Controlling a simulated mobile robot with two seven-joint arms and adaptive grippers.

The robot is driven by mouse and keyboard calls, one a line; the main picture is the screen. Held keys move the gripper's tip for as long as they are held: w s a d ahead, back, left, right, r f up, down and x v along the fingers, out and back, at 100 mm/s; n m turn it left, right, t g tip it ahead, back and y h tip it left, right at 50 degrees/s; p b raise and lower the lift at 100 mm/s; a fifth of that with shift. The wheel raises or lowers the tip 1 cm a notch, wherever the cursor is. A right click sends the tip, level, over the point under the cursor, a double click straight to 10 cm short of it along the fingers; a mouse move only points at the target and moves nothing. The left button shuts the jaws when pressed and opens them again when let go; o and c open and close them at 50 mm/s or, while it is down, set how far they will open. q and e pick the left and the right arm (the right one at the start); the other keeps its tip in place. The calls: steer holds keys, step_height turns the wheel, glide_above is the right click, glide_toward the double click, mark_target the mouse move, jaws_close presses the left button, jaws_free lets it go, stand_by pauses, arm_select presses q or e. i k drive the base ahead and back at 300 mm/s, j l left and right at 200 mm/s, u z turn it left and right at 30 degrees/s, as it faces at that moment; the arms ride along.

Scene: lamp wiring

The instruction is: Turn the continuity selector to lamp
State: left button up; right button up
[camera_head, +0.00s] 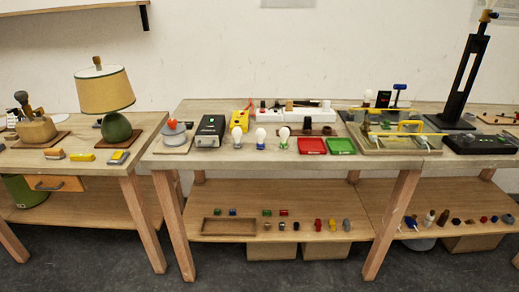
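No part labelled as the continuity selector can be made out at this size. A dark box with a light front edge (210,130) sits on the middle table, left of centre. A yellow box (241,119) with a small red part stands just right of it. Either could carry a selector; I cannot tell. A table lamp with a tan shade (104,91) and green base (116,128) stands on the left table. Several loose bulbs, such as a blue-based one (261,137), stand on the middle table. Neither of my grippers is in view.
A red tray (312,146) and a green tray (341,146) lie near the middle table's front. A white strip (310,114) lies behind. A tall black stand (465,80) rises at the right. Lower shelves (280,192) hold small parts. The front edge of the middle table is clear.

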mark_target(469, 137)
steer(key=z, duration=1.45)
